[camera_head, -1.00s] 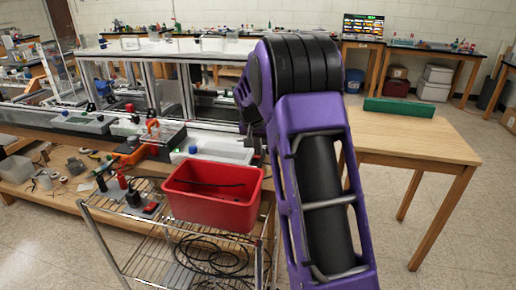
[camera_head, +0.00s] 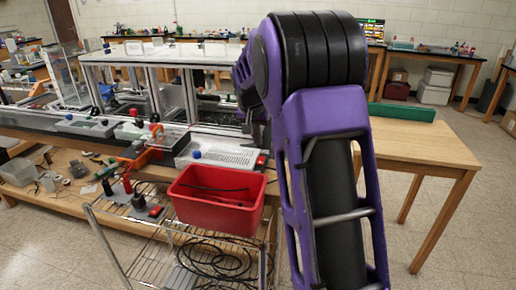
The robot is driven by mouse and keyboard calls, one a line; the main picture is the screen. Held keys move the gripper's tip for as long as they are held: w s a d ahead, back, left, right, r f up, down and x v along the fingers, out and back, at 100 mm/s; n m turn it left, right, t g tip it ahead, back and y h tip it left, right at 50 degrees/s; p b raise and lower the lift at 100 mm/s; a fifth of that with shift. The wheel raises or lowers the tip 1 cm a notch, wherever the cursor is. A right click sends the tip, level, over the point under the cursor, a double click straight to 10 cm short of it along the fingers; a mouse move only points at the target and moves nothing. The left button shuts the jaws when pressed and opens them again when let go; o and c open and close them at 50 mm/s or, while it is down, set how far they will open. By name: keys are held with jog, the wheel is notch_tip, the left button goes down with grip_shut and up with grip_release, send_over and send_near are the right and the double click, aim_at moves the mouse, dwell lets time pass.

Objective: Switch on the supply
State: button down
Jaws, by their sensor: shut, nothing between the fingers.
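The supply (camera_head: 222,153) looks to be the pale, flat box with a slotted top, on the near edge of the bench behind the red bin. It has a blue knob (camera_head: 196,154) at its left and a red part (camera_head: 262,161) at its right end, perhaps its switch; whether that is on or off is too small to tell. My purple arm reaches forward over the right side of the view. My gripper (camera_head: 258,137) shows only as a small dark end beyond the arm, shut and empty, close above the supply's right end. Contact cannot be told.
A red bin (camera_head: 214,203) holding a dark cable sits on a wire cart (camera_head: 150,240) in front of the bench. An aluminium extrusion frame (camera_head: 165,85) stands behind the supply. A wooden table (camera_head: 425,145) with a green block (camera_head: 402,112) is at right.

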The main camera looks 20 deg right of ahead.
aim_at(260, 160)
jog(key=v, duration=0.5)
jog(key=shift+s+r, duration=0.1)
jog(key=shift+r, duration=0.25)
jog(key=shift+w+d+r+b, duration=0.25)
jog(key=shift+w+b, duration=0.3)
jog(key=shift+b, duration=0.65)
jog(key=shift+f, duration=0.15)
jog(key=x, duration=1.4)
jog(key=shift+s+a+b, duration=0.1)
jog(key=shift+s+b, duration=0.05)
jog(key=shift+b, duration=0.2)
